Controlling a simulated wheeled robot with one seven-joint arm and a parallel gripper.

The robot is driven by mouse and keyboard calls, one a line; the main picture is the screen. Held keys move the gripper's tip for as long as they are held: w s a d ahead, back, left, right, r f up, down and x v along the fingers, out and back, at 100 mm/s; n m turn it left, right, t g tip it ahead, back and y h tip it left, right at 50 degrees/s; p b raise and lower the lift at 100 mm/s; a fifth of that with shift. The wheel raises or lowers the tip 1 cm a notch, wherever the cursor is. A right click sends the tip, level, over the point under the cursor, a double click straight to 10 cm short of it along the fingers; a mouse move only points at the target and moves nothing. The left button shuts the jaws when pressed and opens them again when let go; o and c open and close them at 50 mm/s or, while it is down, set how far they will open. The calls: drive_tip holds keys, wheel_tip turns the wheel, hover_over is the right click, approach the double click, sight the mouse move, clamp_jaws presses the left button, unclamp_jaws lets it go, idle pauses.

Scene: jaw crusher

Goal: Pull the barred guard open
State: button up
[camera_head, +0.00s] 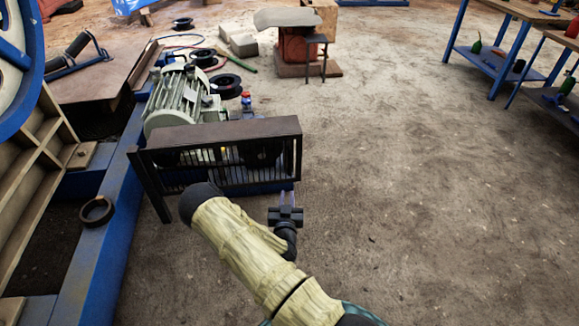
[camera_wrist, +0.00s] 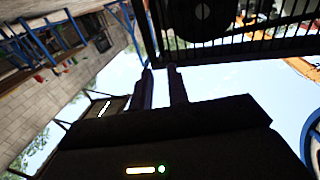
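The barred guard (camera_head: 215,136) is a dark box-like cover with a solid brownish top and thin vertical bars on its front. It stands across the end of the blue machine frame, and wheels show behind its bars. In the wrist view the guard (camera_wrist: 235,50) spans the upper right. My gripper (camera_head: 288,196) is near the guard's lower right corner. In the wrist view its two fingers (camera_wrist: 160,70) are apart, with bright background between them and no bar visibly held. Their tips appear close to the guard's edge; whether they touch it I cannot tell.
A grey-green motor (camera_head: 180,100) sits behind the guard. The blue frame (camera_head: 110,230) and a large flywheel (camera_head: 15,60) lie to the left. A red machine with a grey top (camera_head: 292,45) stands farther back. Blue tables (camera_head: 500,65) are at upper right. The floor at right is clear.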

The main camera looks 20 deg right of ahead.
drive_tip(key=b, duration=0.8)
approach(290, 163)
drive_tip(key=x, duration=0.9)
drive_tip(key=shift+w+f, duration=0.2)
drive_tip(key=shift+w, duration=0.15)
drive_tip(key=shift+w+d+r, duration=0.15)
drive_tip(key=shift+w+d, duration=0.15)
drive_tip(key=shift+w, duration=0.15)
clamp_jaws()
